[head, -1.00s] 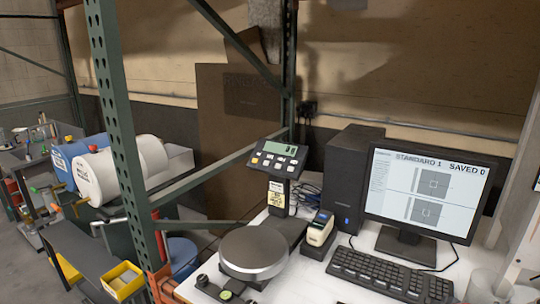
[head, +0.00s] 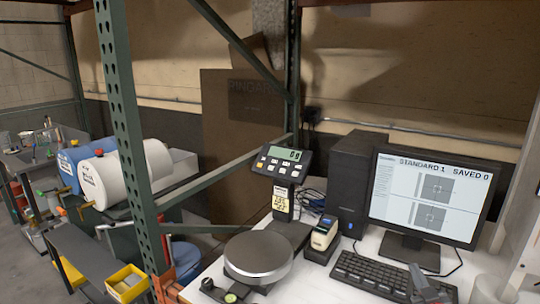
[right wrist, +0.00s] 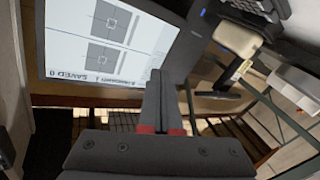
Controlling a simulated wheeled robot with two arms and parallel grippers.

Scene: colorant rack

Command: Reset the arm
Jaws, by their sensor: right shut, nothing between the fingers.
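My right gripper (head: 418,272) shows at the bottom right of the head view, in front of the keyboard's right part. In the right wrist view its two dark fingers (right wrist: 156,78) lie together, shut, with nothing between them. Beyond them in that view is the monitor (right wrist: 105,40), seen turned over. My left gripper is not in view.
A green rack post (head: 125,130) stands at left.

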